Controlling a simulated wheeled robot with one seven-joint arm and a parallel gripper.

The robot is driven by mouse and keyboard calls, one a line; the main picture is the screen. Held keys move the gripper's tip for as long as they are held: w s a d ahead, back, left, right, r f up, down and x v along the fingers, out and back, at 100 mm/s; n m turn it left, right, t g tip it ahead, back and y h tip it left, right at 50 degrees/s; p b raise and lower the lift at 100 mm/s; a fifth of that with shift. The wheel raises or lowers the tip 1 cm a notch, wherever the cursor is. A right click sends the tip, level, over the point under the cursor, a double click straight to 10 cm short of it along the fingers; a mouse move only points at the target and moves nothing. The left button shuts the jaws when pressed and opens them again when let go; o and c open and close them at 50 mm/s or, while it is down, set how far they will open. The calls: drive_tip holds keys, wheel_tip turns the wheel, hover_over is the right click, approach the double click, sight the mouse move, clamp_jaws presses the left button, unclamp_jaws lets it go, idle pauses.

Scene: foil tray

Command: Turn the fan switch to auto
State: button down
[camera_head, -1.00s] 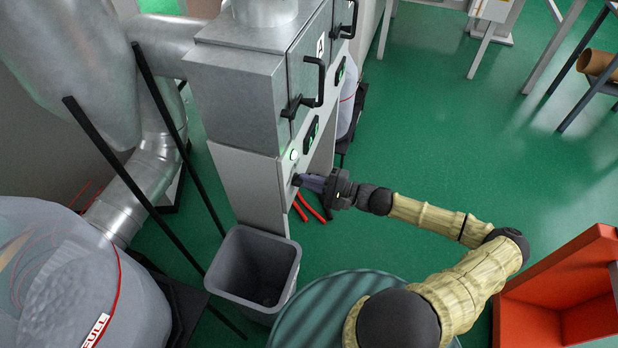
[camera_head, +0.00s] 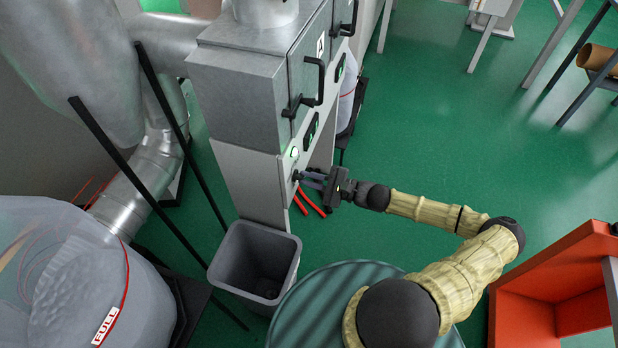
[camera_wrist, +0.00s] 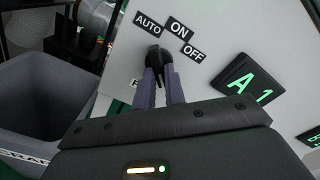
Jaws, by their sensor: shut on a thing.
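The black fan switch (camera_wrist: 155,58) sits on the pale panel (camera_wrist: 225,32) in the wrist view. Its tip points up close to the AUTO label (camera_wrist: 147,25), left of the ON label (camera_wrist: 180,31) and the OFF label (camera_wrist: 194,52). Whether it sits exactly on AUTO I cannot tell. My gripper (camera_wrist: 160,83) is shut on the switch, one finger on each side, and the fingers hide its lower part.
A grey bin (camera_head: 228,262) stands below the panel, and a green drum (camera_head: 300,315) stands under my arm. An orange-red box (camera_head: 560,250) is at the right. The green floor beyond is open.

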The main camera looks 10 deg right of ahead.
drive_tip(key=shift+f, duration=0.1)
drive_tip(key=c, duration=1.5)
unclamp_jaws()
drive_tip(key=shift+o, duration=0.2)
drive_tip(key=shift+d, duration=0.1)
drive_tip(key=b+v, duration=0.2)
drive_tip(key=v, duration=1.5)
drive_tip(key=shift+s+b, duration=0.15)
drive_tip(key=shift+b, duration=0.2)
drive_tip(key=shift+d, duration=0.1)
